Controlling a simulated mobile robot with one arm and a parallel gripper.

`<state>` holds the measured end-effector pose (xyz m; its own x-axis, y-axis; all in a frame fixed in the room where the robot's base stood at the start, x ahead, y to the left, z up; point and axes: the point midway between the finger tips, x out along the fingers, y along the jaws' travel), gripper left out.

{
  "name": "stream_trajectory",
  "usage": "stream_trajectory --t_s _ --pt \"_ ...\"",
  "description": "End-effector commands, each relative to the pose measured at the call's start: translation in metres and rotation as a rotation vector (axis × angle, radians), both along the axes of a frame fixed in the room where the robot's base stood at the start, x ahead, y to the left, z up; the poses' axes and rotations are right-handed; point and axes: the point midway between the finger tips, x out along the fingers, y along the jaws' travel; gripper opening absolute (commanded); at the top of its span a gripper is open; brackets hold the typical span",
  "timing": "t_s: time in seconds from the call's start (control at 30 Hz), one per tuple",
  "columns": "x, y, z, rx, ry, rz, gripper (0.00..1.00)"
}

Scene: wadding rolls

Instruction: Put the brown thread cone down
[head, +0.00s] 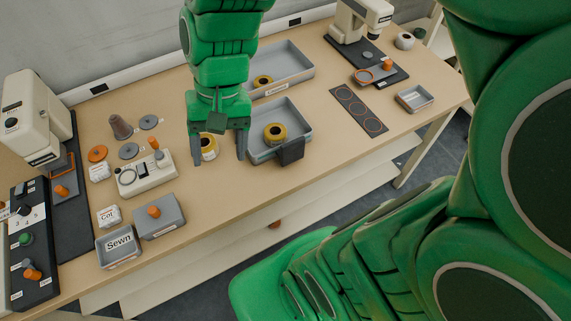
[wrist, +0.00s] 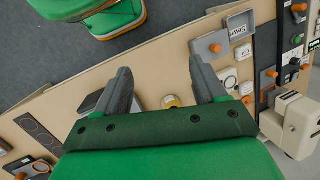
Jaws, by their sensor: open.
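The brown thread cone (head: 121,127) stands upright on the table (head: 215,195), at the left in the head view, among several flat discs. I cannot make the cone out in the wrist view. My gripper (head: 219,160) is open with nothing held, above the middle of the table and well to the right of the cone. Its two fingers are spread apart in the wrist view (wrist: 160,68). A yellow and white roll (head: 209,148) shows between and behind the fingers, partly hidden; it also shows in the wrist view (wrist: 171,101).
A device with an orange knob (head: 146,176) is in front. A grey tray (head: 293,119) with a yellow roll (head: 275,133) is right of my gripper. A sewing machine (head: 34,115) stands far left.

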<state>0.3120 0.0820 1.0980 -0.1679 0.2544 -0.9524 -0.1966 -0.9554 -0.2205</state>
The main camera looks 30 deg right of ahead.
Motion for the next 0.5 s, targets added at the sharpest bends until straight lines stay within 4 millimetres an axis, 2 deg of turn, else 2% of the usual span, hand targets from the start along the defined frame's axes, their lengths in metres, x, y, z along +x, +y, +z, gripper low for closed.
stream_trajectory --t_s 0.1,0.3,0.5 --pt "-0.027 -0.023 0.000 -0.066 -0.019 0.058 0.71" --pt "-0.065 -0.058 -0.001 -0.165 -0.039 0.139 0.71" --pt "-0.087 -0.079 -0.002 -0.222 -0.041 0.182 0.71"
